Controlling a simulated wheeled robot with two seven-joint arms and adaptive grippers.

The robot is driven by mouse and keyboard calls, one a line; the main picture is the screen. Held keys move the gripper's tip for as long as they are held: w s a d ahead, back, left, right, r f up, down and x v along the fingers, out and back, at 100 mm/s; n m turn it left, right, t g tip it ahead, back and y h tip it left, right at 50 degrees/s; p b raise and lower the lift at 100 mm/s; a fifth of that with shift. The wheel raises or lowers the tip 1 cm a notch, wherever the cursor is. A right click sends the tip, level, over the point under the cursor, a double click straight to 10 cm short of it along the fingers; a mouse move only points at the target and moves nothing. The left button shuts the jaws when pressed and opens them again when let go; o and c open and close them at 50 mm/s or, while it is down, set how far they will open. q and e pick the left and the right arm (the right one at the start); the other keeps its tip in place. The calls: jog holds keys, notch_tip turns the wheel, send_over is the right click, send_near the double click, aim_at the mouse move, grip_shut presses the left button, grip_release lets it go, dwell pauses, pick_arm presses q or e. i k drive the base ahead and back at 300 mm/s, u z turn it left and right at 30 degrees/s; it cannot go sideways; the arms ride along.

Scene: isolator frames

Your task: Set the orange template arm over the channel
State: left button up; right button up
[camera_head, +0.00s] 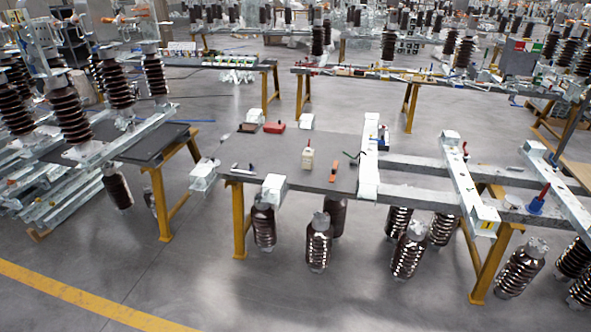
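A small orange piece (333,172), which looks like the template arm, lies flat on the grey table board (250,152), right of its middle. A white metal channel (369,178) runs front to back along the board's right edge. The orange piece lies left of this channel, apart from it. A second white channel (464,180) crosses the rails further right. Neither of my grippers shows in this view.
On the board are a cream bottle (308,157), a red case (274,127) and small dark tools. Yellow trestles (238,220) and brown ribbed insulators (318,245) stand below. Open floor lies in front, with a yellow line (90,298).

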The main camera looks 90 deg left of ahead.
aim_at(335, 167)
jog(key=u, duration=2.25)
jog(key=i, duration=0.95)
jog(key=z, duration=0.35)
